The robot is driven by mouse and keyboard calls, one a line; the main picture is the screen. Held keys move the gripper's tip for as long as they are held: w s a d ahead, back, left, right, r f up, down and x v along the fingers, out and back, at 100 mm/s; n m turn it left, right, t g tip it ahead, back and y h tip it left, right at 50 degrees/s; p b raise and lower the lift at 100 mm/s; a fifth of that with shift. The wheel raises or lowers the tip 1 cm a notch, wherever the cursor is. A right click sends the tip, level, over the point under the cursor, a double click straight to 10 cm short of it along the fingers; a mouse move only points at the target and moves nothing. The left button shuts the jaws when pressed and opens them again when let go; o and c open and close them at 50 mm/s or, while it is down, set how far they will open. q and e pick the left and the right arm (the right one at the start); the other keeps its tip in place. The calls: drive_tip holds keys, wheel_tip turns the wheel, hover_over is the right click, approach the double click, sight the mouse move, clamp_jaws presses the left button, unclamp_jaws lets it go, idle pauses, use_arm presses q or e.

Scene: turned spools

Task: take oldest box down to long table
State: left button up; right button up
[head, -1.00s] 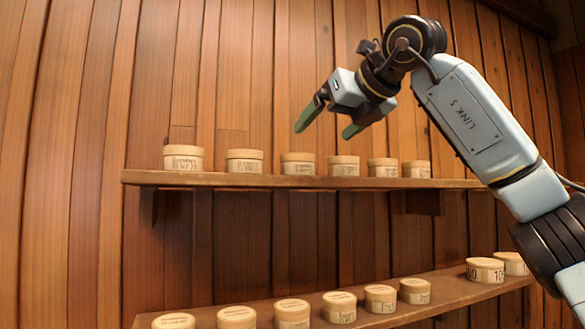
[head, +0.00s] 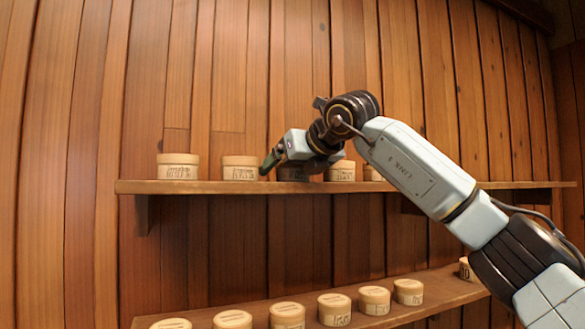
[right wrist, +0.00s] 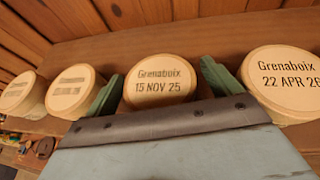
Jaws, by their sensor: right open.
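My right gripper (head: 283,160) is at the upper shelf (head: 220,187) in the head view, its green fingers open. In the right wrist view its fingers (right wrist: 160,85) stand on either side of a round pale box (right wrist: 160,82) marked "Grenaboix 15 NOV 25", not closed on it. In the head view this box (head: 292,175) appears partly hidden behind the gripper. A neighbouring box (right wrist: 290,80) reads "Grenaboix 22 APR 26". Two boxes on the other side (right wrist: 75,88) have lids too blurred to read. My left gripper is out of view. I cannot pick out the long table.
More round boxes stand on the upper shelf, at the left (head: 178,166) and right (head: 341,171) of the gripper. A lower board (head: 440,292) carries several similar boxes (head: 374,299). A plank wall (head: 230,60) stands close behind the upper shelf.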

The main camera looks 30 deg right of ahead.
drive_tip(key=c, duration=1)
drive_tip(key=shift+c, duration=0.3)
drive_tip(key=shift+r, duration=0.15)
